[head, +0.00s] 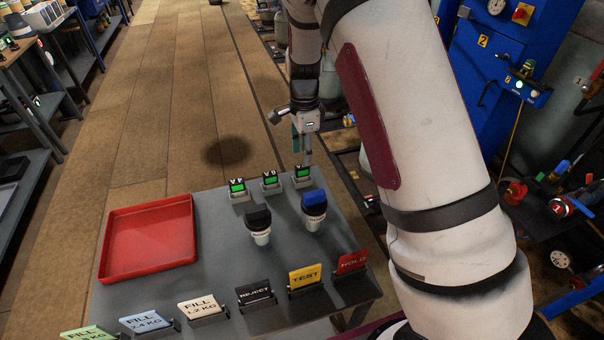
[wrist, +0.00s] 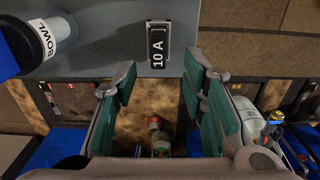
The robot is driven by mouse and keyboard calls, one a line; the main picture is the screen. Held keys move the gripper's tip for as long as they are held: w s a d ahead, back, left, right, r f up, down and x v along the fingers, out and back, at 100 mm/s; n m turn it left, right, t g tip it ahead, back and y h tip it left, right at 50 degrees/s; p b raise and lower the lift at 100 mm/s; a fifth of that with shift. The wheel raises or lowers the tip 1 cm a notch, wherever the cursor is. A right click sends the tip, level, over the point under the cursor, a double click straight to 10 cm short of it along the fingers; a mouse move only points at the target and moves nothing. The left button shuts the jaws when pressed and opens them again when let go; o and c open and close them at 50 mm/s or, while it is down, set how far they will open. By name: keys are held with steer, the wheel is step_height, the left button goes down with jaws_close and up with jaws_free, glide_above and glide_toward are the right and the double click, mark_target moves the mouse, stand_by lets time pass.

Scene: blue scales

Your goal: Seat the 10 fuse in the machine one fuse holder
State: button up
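A small dark block with a white "10 A" label (wrist: 157,45) lies at the edge of the grey table in the wrist view. My gripper (wrist: 161,85) has its two teal-padded fingers apart, with nothing between them; the block is just beyond the fingertips, roughly centred. In the head view my gripper (head: 304,150) points down at the table's far edge, close to the rightmost of three small black blocks with green faces (head: 302,177). Their lettering is too small to read surely. I cannot identify the machine one fuse holder in either view.
The grey table (head: 215,262) carries a red tray (head: 150,240), a black-capped cup (head: 259,224), a blue-capped cup (head: 314,210) and several label signs (head: 255,293). A blue cabinet marked 2 (head: 500,70) stands at right. Shelves (head: 30,90) line the left; wooden floor between is clear.

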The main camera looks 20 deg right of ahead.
mark_target(302, 166)
steer(key=shift+s+a+f+p, duration=0.15)
steer(key=shift+f+p, duration=0.1)
steer(key=shift+f, duration=1.55)
steer(key=shift+w+a+f+p, duration=0.1)
steer(key=shift+f+p, duration=0.15)
steer(key=shift+f, duration=1.55)
jaws_close()
